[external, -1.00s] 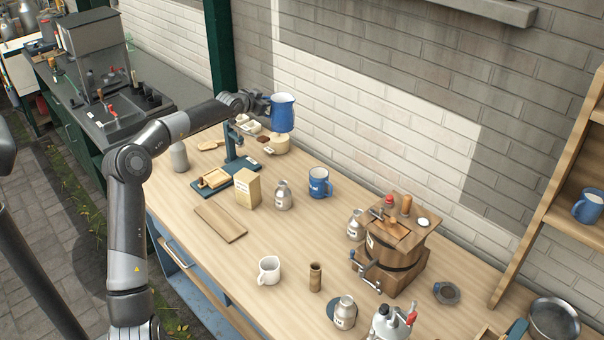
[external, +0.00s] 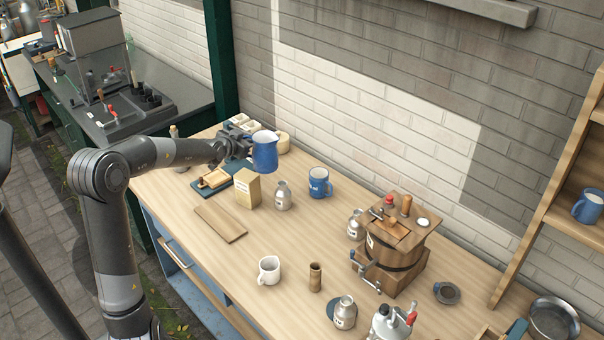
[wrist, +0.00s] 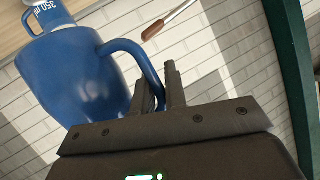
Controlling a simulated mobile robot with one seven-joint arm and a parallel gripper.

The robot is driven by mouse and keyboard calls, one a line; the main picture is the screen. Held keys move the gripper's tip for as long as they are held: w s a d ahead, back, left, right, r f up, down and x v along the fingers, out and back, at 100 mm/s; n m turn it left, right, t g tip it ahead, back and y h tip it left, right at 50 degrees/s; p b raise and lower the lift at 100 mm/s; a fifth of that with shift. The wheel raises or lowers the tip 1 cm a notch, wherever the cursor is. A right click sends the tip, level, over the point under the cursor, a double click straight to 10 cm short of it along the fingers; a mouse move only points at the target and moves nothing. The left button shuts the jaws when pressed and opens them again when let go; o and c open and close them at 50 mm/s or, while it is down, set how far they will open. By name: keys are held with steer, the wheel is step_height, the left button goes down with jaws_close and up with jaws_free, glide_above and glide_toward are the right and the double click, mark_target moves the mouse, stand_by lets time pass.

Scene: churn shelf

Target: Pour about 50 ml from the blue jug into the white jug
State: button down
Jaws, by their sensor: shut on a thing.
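My gripper (external: 248,147) is shut on the handle of the blue jug (external: 265,155) and holds it roughly upright in the air over the back left of the bench. In the wrist view the jug (wrist: 80,78) hangs left of the fingers (wrist: 160,92), with its handle between them. The jug's contents are hidden. A small white jug (external: 269,270) with a handle stands upright on the front middle of the bench, well apart from my gripper. Its inside is too small to read.
A labelled blue mug (external: 320,183), a metal bottle (external: 283,196), a carton (external: 247,190) and a wooden board (external: 220,222) lie between the two jugs or near them. Bench around the white jug is clear.

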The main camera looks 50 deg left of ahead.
mark_target(253, 136)
steer(key=s+f+n+g+y, duration=0.1)
steer(key=s+f+n+y, duration=0.1)
steer(key=s, duration=0.7)
steer(key=shift+w+d+r+m+t+h, duration=0.3)
steer(key=shift+w+d+r+m+h, duration=0.5)
steer(key=shift+w, duration=0.85)
steer(key=shift+w+d+r+m+t+h, duration=0.3)
steer(key=shift+w+d+r+m+h, duration=0.45)
steer(key=shift+w, duration=0.95)
steer(key=shift+w+d+r+m+t+h, duration=0.4)
steer(key=shift+w+r+m+h, duration=0.55)
steer(key=shift+w, duration=0.7)
steer(key=w+d+f+m+g+h, duration=0.2)
steer(key=w+d+f+m+h, duration=0.2)
steer(key=w+d+m+h, duration=0.55)
steer(key=s+d+f+m+g+h, duration=0.2)
steer(key=d+f+m+g, duration=0.1)
steer(key=d+f, duration=0.2)
steer(key=s+d+f+m+g+h, duration=0.1)
steer(key=d+f+m+g+h, duration=0.1)
steer(key=d+f+m+g, duration=0.1)
steer(key=s+d+f+m+g+h, duration=0.2)
steer(key=d+f+m+g, duration=0.2)
steer(key=d+f, duration=0.4)
steer(key=shift+s+f+g+h, duration=0.25)
steer(key=shift+s+f+g, duration=0.1)
steer(key=shift+f+g, duration=0.35)
steer(key=shift+r, duration=0.1)
